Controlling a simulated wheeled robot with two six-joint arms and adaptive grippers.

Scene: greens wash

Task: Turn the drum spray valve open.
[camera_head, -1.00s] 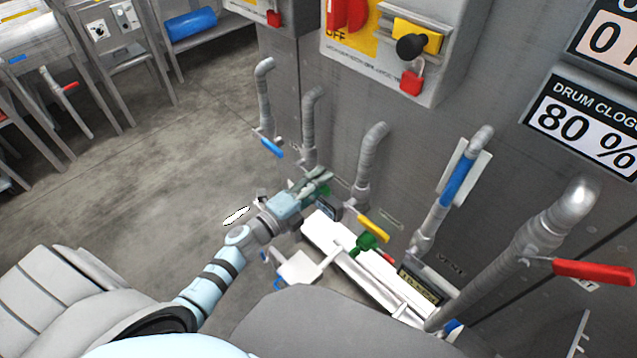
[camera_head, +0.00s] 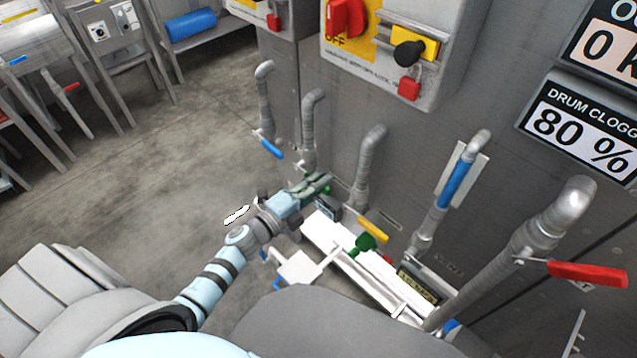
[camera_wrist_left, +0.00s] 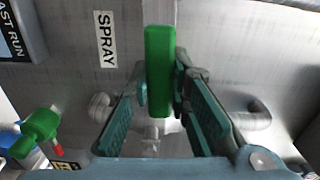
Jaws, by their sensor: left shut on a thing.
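The drum spray valve has a green handle (camera_wrist_left: 160,72), which stands upright in the left wrist view beside a white "SPRAY" label (camera_wrist_left: 106,39) on the grey panel. My left gripper (camera_wrist_left: 165,100) is shut on this handle, with one teal-padded finger on each side of it. In the head view my left gripper (camera_head: 316,184) reaches in low against the grey cabinet. There its fingers hide most of the handle, and the label cannot be read. My right gripper is in neither view.
To the right stand a yellow-handled valve (camera_head: 373,229), a blue-handled pipe (camera_head: 457,182) and a red lever (camera_head: 588,274). A blue lever (camera_head: 271,148) is left of my gripper. A display reads "DRUM CLOGG 80 %" (camera_head: 583,128). The floor (camera_head: 150,180) at left is open.

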